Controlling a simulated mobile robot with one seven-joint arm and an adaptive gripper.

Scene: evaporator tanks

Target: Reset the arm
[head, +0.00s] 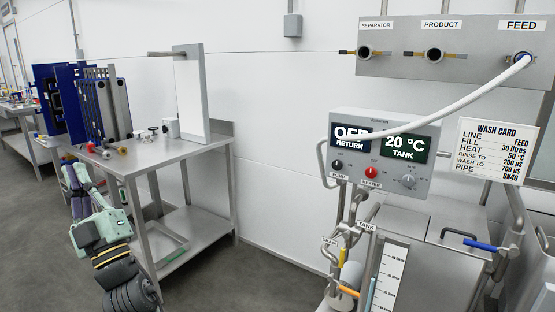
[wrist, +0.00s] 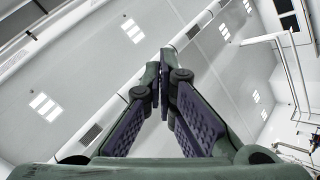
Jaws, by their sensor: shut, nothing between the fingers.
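My arm shows at the lower left of the head view, in front of the steel bench's left end. My gripper (head: 70,168) is at its upper end, pointing upward and partly hard to make out against the blue plates behind it. In the wrist view my gripper (wrist: 160,70) has its two dark padded fingers brought together at the tips, with nothing between them. Beyond the fingers the wrist view shows the white ceiling and wall, tilted.
The steel bench (head: 185,150) holds a plate stack (head: 105,105), small fittings and an upright white panel (head: 190,95). A control box (head: 385,150), tank (head: 420,255) and white hose (head: 450,110) stand right. Floor (head: 215,275) between bench and tank is clear.

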